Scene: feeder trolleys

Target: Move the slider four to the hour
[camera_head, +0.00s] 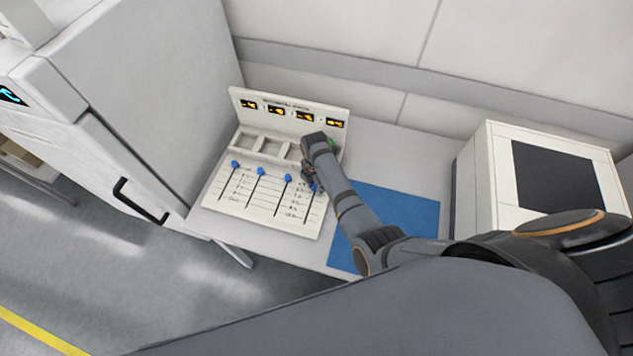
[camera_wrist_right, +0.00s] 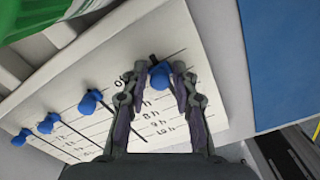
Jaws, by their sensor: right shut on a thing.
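The slider board (camera_head: 262,207) lies on the table, a white panel with several blue knobs on dark slots and handwritten marks. Slider four's blue knob (camera_head: 315,187) is the rightmost and is partly covered by my right gripper (camera_head: 312,181). In the right wrist view this blue knob (camera_wrist_right: 159,76) sits between the two fingertips, which are shut on it. It stands near the upper end of its slot, beside the handwritten hour marks (camera_wrist_right: 150,107). The other knobs (camera_head: 261,171) stand near the top of their slots. My left gripper is not in view.
Behind the sliders are open compartments (camera_head: 272,148) and an upright panel (camera_head: 290,108) with several orange displays. A green object (camera_wrist_right: 35,25) stands by the board, close to my right arm. A blue mat (camera_head: 405,207) and a white box (camera_head: 487,172) lie to the right.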

